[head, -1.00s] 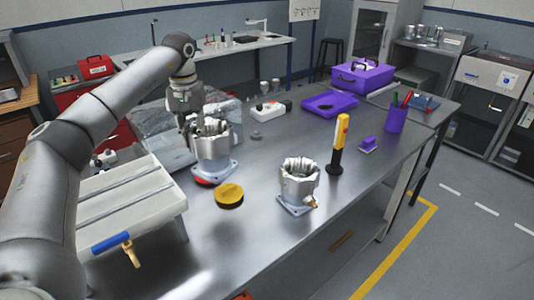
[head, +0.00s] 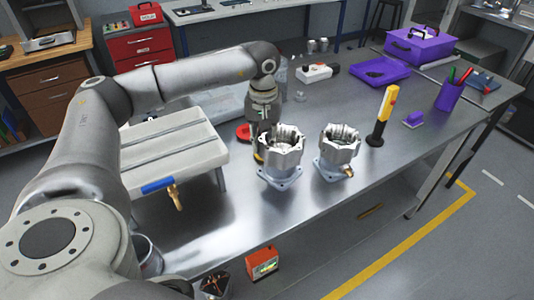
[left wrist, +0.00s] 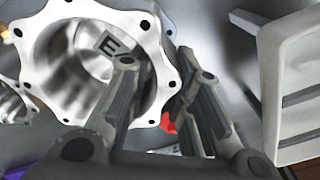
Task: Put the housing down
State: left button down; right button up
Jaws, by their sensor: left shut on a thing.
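A silver machined housing (head: 281,165) with a toothed rim and grey-blue base flange is upright above the table's middle. My left gripper (head: 264,137) comes down at its left rim and is shut on its wall. In the left wrist view this housing (left wrist: 38,62) shows its open bore with a letter E inside; one finger of the left gripper (left wrist: 166,66) is over the bore, the other outside the wall. I cannot tell whether its base touches the table. A second similar housing (head: 338,148) stands just to the right. My right gripper is not in view.
A yellow-black screwdriver-like tool (head: 382,115) stands right of the housings. A red disc (head: 243,132) lies behind my gripper. The steel table (head: 320,205) is clear in front.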

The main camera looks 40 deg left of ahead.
aim_at(267, 158)
pick_arm(q)
jog(key=shift+d+f, duration=0.4)
jog(key=f, duration=0.1)
jog(key=f+p, duration=0.2)
jog(key=shift+s+d+f, duration=0.25)
jog(key=shift+d, duration=0.1)
jog(key=shift+f, duration=0.2)
jog(key=c, duration=1.3)
grip_release()
notch_tip(267, 158, up, 11)
jog(key=b, duration=0.3)
jog(key=shift+f, duration=0.15)
jog(key=shift+r, duration=0.65)
